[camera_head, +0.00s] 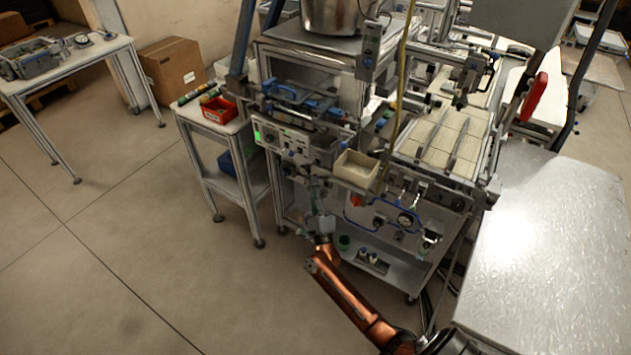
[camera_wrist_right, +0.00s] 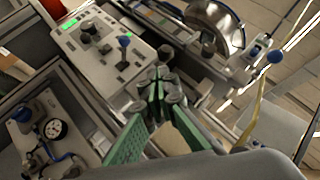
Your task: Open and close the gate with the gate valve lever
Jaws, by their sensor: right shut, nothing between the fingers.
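My right gripper (camera_head: 314,188) reaches up on its copper arm to the front of the machine, beside its control panel (camera_head: 292,146). In the wrist view my right gripper (camera_wrist_right: 164,88) has green-padded fingers with the tips together and nothing between them. Beyond the tips, a blue-knobbed lever (camera_wrist_right: 124,42) stands on the light panel, apart from the fingers. Another blue ball knob (camera_wrist_right: 275,57) is at the right of that view. I cannot tell which of these is the gate valve lever, and I cannot make out the gate. My left gripper is not in view.
A pale open bin (camera_head: 356,169) sits on the machine front, right of the gripper. A pressure gauge (camera_wrist_right: 56,128) and blue hose are at lower left in the wrist view. A side table with a red bin (camera_head: 219,109) stands left. The floor at left is clear.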

